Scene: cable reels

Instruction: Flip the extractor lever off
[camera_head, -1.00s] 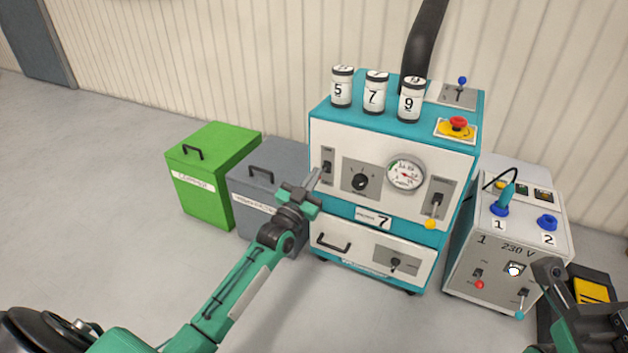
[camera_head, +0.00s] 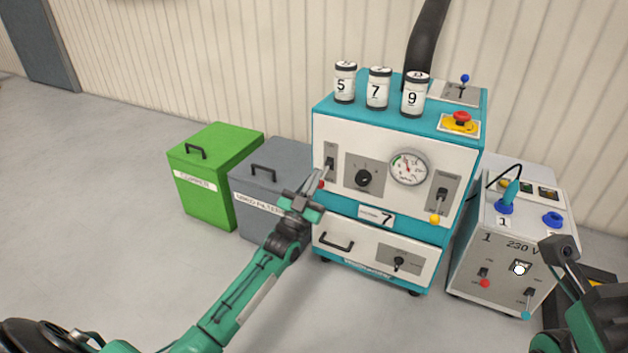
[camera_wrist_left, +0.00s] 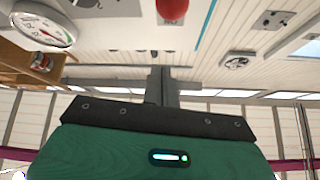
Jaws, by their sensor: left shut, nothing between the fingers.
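The teal and white machine (camera_head: 340,218) has several small levers, with labels too small to read, so I cannot tell which is marked extractor. A red-knobbed lever (camera_head: 322,184) sits on its front left, knob low. The red knob (camera_wrist_left: 172,8) shows at the top of the left wrist view. My left gripper (camera_head: 316,176) is shut and empty, its fingertips close beside this lever; contact cannot be told. A yellow-knobbed lever (camera_head: 434,219) hangs down at front right. A blue-knobbed lever (camera_head: 465,78) stands up on top. My right arm (camera_head: 560,250) shows at the right edge; its fingers are unclear.
Canisters numbered 5, 7 and 9 (camera_head: 415,95) and a red button (camera_head: 461,118) are on top of the machine. A dial (camera_head: 409,167) is on its front. Green (camera_head: 205,195) and grey (camera_head: 255,190) bins stand left. A 230 V box (camera_head: 470,255) stands right.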

